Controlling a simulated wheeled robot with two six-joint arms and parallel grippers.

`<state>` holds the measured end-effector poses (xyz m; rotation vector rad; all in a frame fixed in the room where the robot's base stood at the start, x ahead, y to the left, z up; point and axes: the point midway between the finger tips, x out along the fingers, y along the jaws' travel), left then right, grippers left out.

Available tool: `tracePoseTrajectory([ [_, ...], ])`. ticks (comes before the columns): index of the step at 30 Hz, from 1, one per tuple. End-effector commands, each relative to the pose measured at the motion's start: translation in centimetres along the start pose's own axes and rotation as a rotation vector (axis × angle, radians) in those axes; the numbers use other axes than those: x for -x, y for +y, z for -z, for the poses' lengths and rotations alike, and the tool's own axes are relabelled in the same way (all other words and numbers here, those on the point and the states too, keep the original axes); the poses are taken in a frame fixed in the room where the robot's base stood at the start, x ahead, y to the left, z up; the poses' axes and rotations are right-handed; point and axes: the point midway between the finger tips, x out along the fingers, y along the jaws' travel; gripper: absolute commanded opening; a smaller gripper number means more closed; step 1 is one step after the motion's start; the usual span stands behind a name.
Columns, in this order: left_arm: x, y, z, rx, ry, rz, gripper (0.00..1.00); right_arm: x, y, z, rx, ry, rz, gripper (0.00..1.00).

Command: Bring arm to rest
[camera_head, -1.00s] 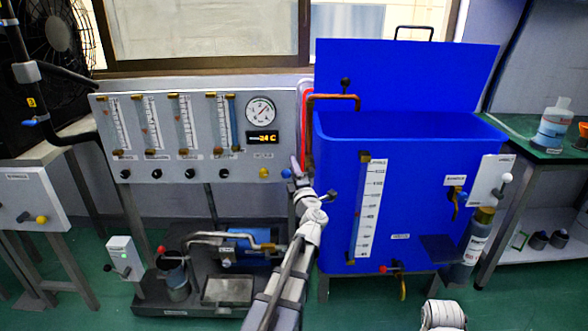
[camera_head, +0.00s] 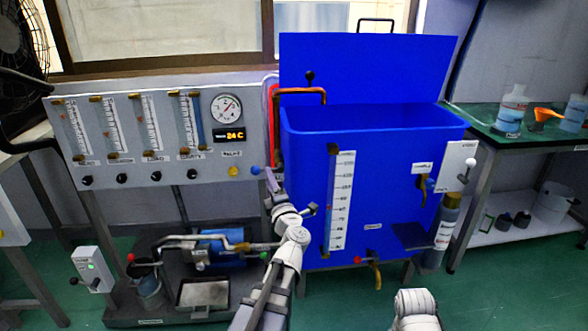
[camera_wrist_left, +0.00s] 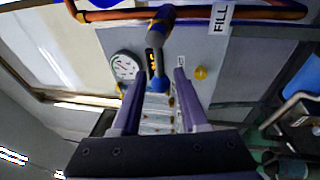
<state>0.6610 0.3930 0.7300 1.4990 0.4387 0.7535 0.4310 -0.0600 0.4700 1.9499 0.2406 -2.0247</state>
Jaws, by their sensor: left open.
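My left gripper (camera_head: 272,184) is up in front of the gap between the grey gauge panel (camera_head: 140,172) and the blue tank (camera_head: 385,215). The wrist view shows its two purple fingers (camera_wrist_left: 158,74) apart, with nothing gripped. A blue-and-orange valve lever (camera_wrist_left: 157,45) with a blue ball end shows between and beyond the fingertips; I cannot tell the exact gap. A blue knob (camera_head: 255,170) shows just left of the gripper in the head view. A white link of my right arm is at the bottom edge; its gripper is out of view.
A copper pipe (camera_head: 300,92) runs beside the tank, and a FILL label (camera_wrist_left: 220,18) hangs near it. A pump (camera_head: 222,248) stands on a low base at lower left. A green-topped bench (camera_head: 500,135) with bottles is at right. Green floor shows in front of the tank.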

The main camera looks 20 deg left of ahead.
Motion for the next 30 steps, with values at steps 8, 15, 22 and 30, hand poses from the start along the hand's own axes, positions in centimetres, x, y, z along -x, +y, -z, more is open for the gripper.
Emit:
tracePoseTrajectory([
  [8, 0.8, 0.2, -2.8, -0.046, -0.100, 0.000, 0.43, 0.2, 0.0, 0.0, 0.000, 0.000, 0.000, 0.50],
  [15, 8.4, -1.0, -16.1, -0.341, -0.634, 0.010, 0.43, 0.9, 0.1, -0.1, 0.000, 0.000, -0.001, 0.50],
  [22, 21.8, -6.6, -24.1, -0.757, -1.205, 0.067, 0.43, 1.6, 0.2, -0.1, -0.001, -0.001, -0.001, 0.50],
  [30, 36.2, -14.1, -20.2, -1.328, -1.767, 0.240, 0.43, 2.4, 0.3, -0.2, -0.001, -0.001, -0.002, 0.50],
])
